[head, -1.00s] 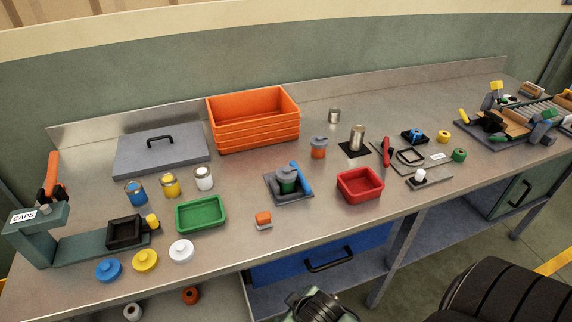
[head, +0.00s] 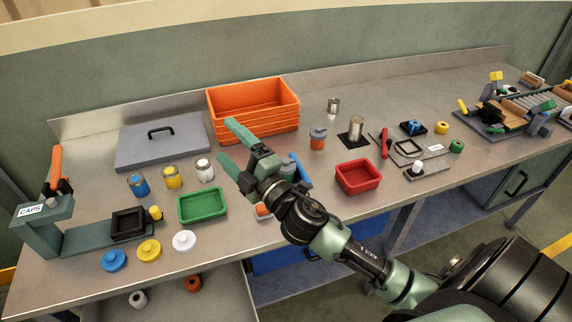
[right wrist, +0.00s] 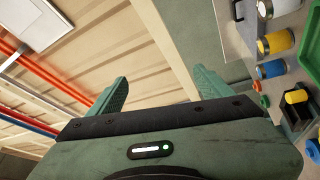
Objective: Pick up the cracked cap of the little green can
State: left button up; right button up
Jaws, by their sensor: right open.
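My right gripper (head: 229,142) is open and empty, raised over the middle of the bench with its fingers pointing left. It also shows open in the right wrist view (right wrist: 160,79), which looks toward the wall and ceiling. The little green can and its cap are hidden behind my right gripper and wrist in the head view. Only part of the grey holder with a blue bar (head: 301,167) shows beside the wrist. The cap's crack cannot be seen. My left gripper is not in view.
An orange crate (head: 256,126) stands behind the gripper. A green tray (head: 203,207) lies left of it and a red tray (head: 358,178) right. Blue, yellow and white cans (head: 204,170) and loose caps (head: 184,240) are at the left. A grey-orange can (head: 318,139) stands behind the wrist.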

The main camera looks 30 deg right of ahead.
jog(key=w+a+r+n+y, duration=0.2)
jog(key=a+r+n+y, duration=0.15)
jog(key=n+y, duration=0.35)
jog(key=n+g+h, duration=0.8)
jog(key=n+g, duration=0.8)
jog(key=n, duration=0.2)
send_near(288, 161)
jog(key=w+f, duration=0.1)
jog(key=p+x, duration=0.1)
jog(key=x, duration=0.1)
jog(key=p+x, duration=0.1)
jog(key=x, duration=0.1)
jog(key=p+x, duration=0.2)
jog(key=x, duration=0.1)
jog(key=shift+s+a, duration=0.2)
jog(key=shift+a, duration=0.15)
jog(key=shift+w+f, duration=0.15)
jog(key=shift+f, duration=0.2)
jog(key=c, duration=1.6)
jog(key=shift+r, duration=0.1)
jog(key=shift+c, duration=0.2)
